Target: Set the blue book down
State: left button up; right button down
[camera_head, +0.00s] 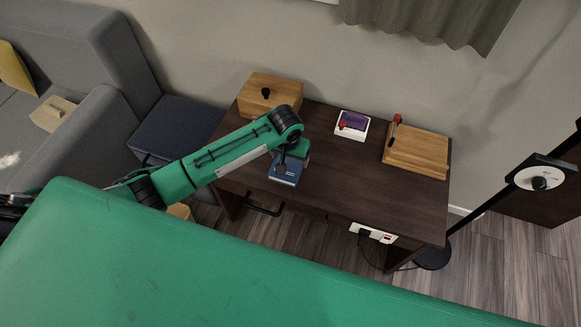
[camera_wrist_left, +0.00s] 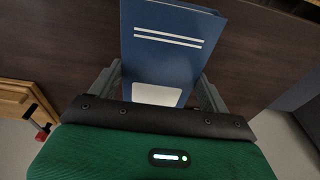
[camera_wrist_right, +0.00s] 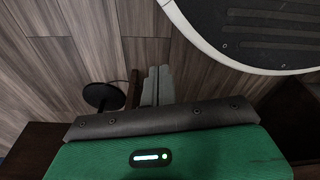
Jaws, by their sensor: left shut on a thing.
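The blue book (camera_head: 286,172) is at the front left part of the dark wooden desk (camera_head: 340,190), near the desk's front edge. My left gripper (camera_head: 293,156) reaches over the desk from the left and is shut on the book. In the left wrist view the book (camera_wrist_left: 168,50) sits between the two grey fingers, with white lines and a white label on its cover. I cannot tell whether the book touches the desktop. My right gripper (camera_wrist_right: 157,85) shows only in the right wrist view, with its fingers together and nothing between them, above the floor.
A wooden box with a dark knob (camera_head: 268,92) stands at the desk's back left. A white tray with a purple inside (camera_head: 352,125) and a wooden block with a red-tipped handle (camera_head: 415,152) stand at the back right. The desk's middle and front right are clear.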

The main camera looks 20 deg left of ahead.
aim_at(290, 167)
pick_arm(q)
notch_tip(290, 167, down, 6)
jog(key=shift+r+b, duration=0.1)
jog(key=shift+b, duration=0.2)
jog(key=o, duration=1.1)
jog(key=shift+f, duration=0.25)
jog(key=shift+r, duration=0.4)
jog(key=r, duration=0.3)
jog(key=s+r+p, duration=0.1)
jog(key=r, duration=0.7)
jog(key=shift+s+r, duration=0.2)
jog(key=shift+s, duration=0.2)
pick_arm(e)
jog(key=shift+s+d+f, duration=0.25)
jog(key=shift+s+f, duration=0.5)
jog(key=shift+s, duration=0.05)
